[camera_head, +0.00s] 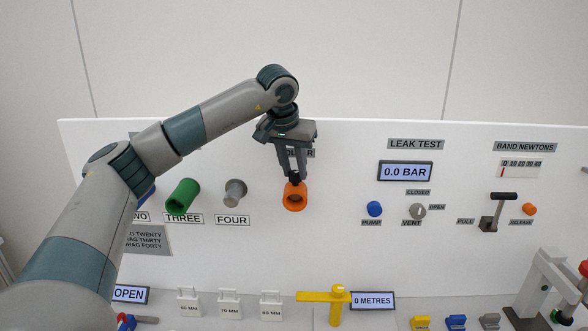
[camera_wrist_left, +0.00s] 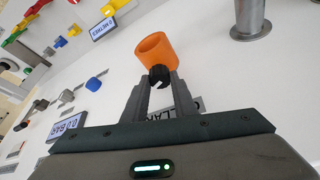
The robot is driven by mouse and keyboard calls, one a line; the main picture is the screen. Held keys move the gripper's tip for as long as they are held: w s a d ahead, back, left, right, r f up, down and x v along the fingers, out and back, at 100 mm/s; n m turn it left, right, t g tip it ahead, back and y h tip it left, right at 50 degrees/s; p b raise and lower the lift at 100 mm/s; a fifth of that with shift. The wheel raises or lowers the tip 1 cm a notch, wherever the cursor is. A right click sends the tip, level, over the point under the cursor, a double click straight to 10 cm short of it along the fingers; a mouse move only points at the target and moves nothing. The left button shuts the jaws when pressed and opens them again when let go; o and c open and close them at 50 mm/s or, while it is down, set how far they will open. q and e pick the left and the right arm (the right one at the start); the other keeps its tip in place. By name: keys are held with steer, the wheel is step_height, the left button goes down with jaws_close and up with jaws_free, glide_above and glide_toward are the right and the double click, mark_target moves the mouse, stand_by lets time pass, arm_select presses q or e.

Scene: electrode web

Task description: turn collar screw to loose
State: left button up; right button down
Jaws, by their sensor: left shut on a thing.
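The orange collar (camera_head: 295,200) sticks out from the white panel under a label that my gripper partly covers. The collar screw (camera_head: 295,178) is a small black knob on top of the collar. My left gripper (camera_head: 294,172) reaches down from above with its fingers closed on the screw. In the left wrist view the orange collar (camera_wrist_left: 157,49) lies just beyond the fingertips, and the black ridged screw (camera_wrist_left: 159,76) with a pale mark sits between the fingers (camera_wrist_left: 160,82). The "COLLAR" label is partly hidden behind a finger. My right gripper is not in view.
Left of the collar, a grey post (camera_head: 236,192) labelled FOUR and a green tube (camera_head: 182,196) labelled THREE stick out. To the right are a blue pump button (camera_head: 374,209), a vent knob (camera_head: 418,211) and a pull lever (camera_head: 497,211). A yellow handle (camera_head: 325,297) stands below.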

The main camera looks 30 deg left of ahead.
arm_select(q)
steer(key=shift+d+n+y, duration=0.15)
steer(key=shift+n+y, duration=0.25)
steer(key=shift+n, duration=0.6)
steer(key=n+y, duration=0.1)
steer(key=n, duration=0.1)
steer(key=shift+w+r+n+g, duration=0.1)
steer(key=shift+n+g, duration=0.2)
steer(key=n+g+y, duration=0.1)
steer(key=n, duration=0.4)
steer(key=shift+w+d, duration=0.1)
steer(key=shift+w, duration=0.05)
steer(key=shift+n+g, duration=0.3)
steer(key=o, duration=0.8)
steer(key=shift+c, duration=0.2)
